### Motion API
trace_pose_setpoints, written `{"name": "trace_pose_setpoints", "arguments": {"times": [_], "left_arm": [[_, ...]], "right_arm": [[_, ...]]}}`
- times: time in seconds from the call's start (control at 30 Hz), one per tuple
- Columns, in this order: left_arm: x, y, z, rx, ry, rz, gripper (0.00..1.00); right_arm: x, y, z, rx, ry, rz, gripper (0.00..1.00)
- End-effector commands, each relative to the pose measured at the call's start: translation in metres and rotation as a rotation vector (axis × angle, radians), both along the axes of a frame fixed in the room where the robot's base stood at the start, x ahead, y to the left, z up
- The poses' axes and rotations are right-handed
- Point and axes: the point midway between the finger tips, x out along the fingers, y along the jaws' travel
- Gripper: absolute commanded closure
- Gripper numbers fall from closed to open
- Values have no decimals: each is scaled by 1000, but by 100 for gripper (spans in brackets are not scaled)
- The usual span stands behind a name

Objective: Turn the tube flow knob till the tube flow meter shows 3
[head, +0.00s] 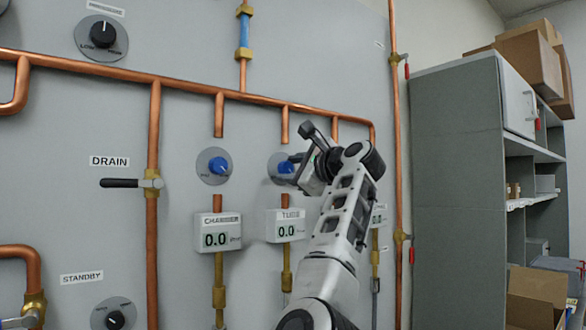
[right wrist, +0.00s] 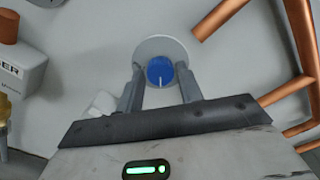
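The tube flow knob (head: 286,167) is blue on a grey round dial, partly hidden behind my right gripper in the head view. The tube flow meter (head: 287,231) below it reads 0.0. My right gripper (head: 298,163) is at the knob. In the right wrist view, the open fingers of my right gripper (right wrist: 160,80) stand on either side of the blue knob (right wrist: 160,71). A small gap seems to show between fingers and knob; contact is not clear. The knob's white mark points down in that view. My left gripper is not in view.
The chamber knob (head: 217,166) and chamber meter (head: 217,240), reading 0.0, are to the left. Copper pipes (head: 180,84) run across the panel and down near the knob. A grey shelf (head: 455,190) with boxes stands at the right.

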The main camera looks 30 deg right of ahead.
Motion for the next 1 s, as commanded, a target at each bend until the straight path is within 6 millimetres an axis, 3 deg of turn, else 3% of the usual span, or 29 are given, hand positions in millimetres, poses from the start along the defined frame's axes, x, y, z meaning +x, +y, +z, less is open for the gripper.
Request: {"name": "trace_pose_setpoints", "arguments": {"times": [0.03, 0.1, 0.57, 1.0], "left_arm": [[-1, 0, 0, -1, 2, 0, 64], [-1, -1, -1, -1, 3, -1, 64], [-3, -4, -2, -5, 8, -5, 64], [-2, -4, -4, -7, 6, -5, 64]], "right_arm": [[0, 0, 0, 0, 0, 0, 78], [0, 0, 0, 0, 0, 0, 93], [0, -1, -1, -90, -4, 0, 92], [0, -1, -2, -461, -31, 0, 92]]}}
